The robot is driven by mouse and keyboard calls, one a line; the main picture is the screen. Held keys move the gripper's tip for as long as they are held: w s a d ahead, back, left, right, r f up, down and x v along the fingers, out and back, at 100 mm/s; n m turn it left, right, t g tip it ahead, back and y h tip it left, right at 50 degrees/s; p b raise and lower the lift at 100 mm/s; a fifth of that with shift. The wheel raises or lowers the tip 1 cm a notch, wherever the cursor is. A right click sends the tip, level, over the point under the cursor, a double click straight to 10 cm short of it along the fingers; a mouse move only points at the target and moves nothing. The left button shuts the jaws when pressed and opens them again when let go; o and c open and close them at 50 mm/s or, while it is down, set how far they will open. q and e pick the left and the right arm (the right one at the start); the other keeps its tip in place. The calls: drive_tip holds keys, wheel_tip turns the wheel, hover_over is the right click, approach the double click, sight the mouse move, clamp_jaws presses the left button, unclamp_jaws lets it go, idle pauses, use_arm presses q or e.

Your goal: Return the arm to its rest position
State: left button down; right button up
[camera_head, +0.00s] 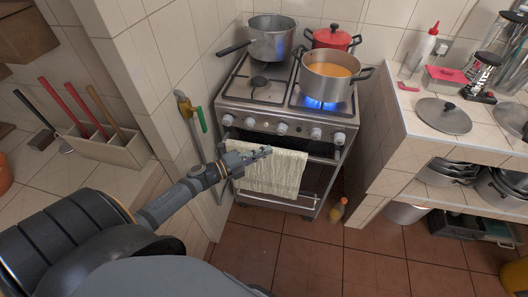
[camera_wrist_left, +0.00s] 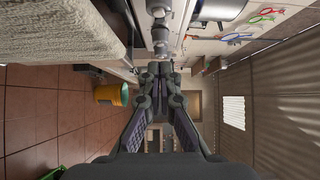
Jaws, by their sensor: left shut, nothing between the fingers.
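My left arm comes in from the left in the head view. Its gripper (camera_head: 262,153) is in front of the stove, at the top of the cream towel (camera_head: 272,172) that hangs on the oven handle. The gripper is shut and empty. In the left wrist view, the fingers (camera_wrist_left: 159,72) come together with nothing between them, below a metallic stove knob (camera_wrist_left: 160,38). The towel (camera_wrist_left: 60,30) fills the upper left there. Whether the gripper touches the towel or handle I cannot tell. My right gripper is not in view.
The stove (camera_head: 265,118) holds a grey pot (camera_head: 270,42), a red pot (camera_head: 332,38) and a pot of orange soup (camera_head: 330,78) over a lit blue flame. A green-handled gas valve (camera_head: 201,119) is on the wall left of the stove. A tiled counter (camera_head: 420,145) stands right; floor before it is mostly clear.

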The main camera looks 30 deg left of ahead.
use_arm(q)
drive_tip(key=s+a+f+n+y, duration=0.1)
drive_tip(key=a+f+n+y, duration=0.25)
drive_tip(key=f, duration=0.25)
drive_tip(key=s+a+f+n+g+y, duration=0.1)
drive_tip(key=a+f+n+y, duration=0.2)
drive_tip(key=f, duration=0.4)
drive_tip(key=s+a+f+n+y, duration=0.2)
drive_tip(key=a+f+n, duration=0.15)
drive_tip(key=f, duration=0.25)
drive_tip(key=s+a+f+n+g+y, duration=0.15)
drive_tip(key=s+f+n+g, duration=0.25)
drive_tip(key=s+f+n, duration=0.55)
drive_tip(key=s+d+f+n+g, duration=0.2)
drive_tip(key=s+d+f+g, duration=0.2)
drive_tip(key=s+f, duration=0.5)
drive_tip(key=s+d+f+n+g, duration=0.2)
drive_tip(key=s+d+f+g, duration=0.2)
drive_tip(key=s+f, duration=0.6)
drive_tip(key=s+d, duration=0.1)
drive_tip(key=s, duration=0.7)
drive_tip(key=shift+d+n+g+y, duration=0.15)
drive_tip(key=shift+n+g+y, duration=0.15)
drive_tip(key=shift+n+g, duration=0.1)
